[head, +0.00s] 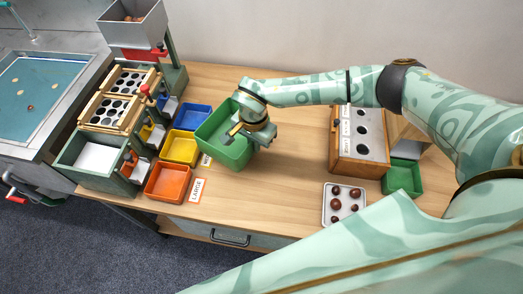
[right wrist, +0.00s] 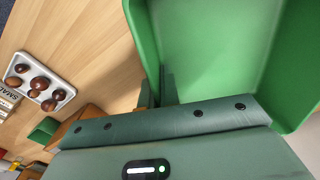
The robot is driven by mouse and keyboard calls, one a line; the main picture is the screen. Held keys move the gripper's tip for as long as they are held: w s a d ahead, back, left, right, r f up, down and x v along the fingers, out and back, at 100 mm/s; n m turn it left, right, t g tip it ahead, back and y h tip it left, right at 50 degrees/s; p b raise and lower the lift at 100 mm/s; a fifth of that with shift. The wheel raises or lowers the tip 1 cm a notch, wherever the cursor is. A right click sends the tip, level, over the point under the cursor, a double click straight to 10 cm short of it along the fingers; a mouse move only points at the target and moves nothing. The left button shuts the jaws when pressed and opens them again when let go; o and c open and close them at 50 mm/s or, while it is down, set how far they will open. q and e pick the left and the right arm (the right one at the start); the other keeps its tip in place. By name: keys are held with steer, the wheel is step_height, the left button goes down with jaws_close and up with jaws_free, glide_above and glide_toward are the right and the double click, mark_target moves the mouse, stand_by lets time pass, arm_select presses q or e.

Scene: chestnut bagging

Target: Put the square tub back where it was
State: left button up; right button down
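A green square tub (head: 214,123) is at the middle of the table in the head view, right of the blue and yellow trays. It looks empty, and its green wall (right wrist: 215,45) fills the upper right of the right wrist view. My right gripper (head: 238,130) is at the tub's right side. In the right wrist view its fingers (right wrist: 160,90) are on either side of the tub's wall, shut on it. The tub seems lifted slightly; its underside is hidden. My left gripper is not in view.
Blue (head: 192,117), yellow (head: 180,147) and orange (head: 168,182) trays stand left of it, beside the sorter (head: 110,110). A wooden box with holes (head: 345,165), a smaller green tub (head: 403,177) and a white tray of chestnuts (head: 345,216) are at right. Bare table lies between.

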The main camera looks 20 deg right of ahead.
steer(key=d+f, duration=0.2)
steer(key=f, duration=0.1)
steer(key=shift+w+d+f+b, duration=0.15)
steer(key=shift+w+d+b, duration=0.15)
steer(key=shift+w+b, duration=0.1)
step_height(320, 180, down, 4)
steer(key=shift+d+r+b, duration=0.1)
steer(key=shift+r+b, duration=0.15)
steer(key=shift+b, duration=0.35)
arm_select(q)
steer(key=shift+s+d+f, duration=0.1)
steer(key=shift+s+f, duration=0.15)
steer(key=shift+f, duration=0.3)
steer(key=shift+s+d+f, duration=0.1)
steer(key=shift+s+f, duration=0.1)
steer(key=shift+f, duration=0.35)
arm_select(e)
steer(key=shift+r, duration=0.15)
steer(key=c, duration=2.1)
jaws_free()
steer(key=shift+f, duration=0.2)
steer(key=o, duration=0.5)
steer(key=shift+c, duration=0.2)
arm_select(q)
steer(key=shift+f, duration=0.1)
arm_select(e)
steer(key=shift+r, duration=0.1)
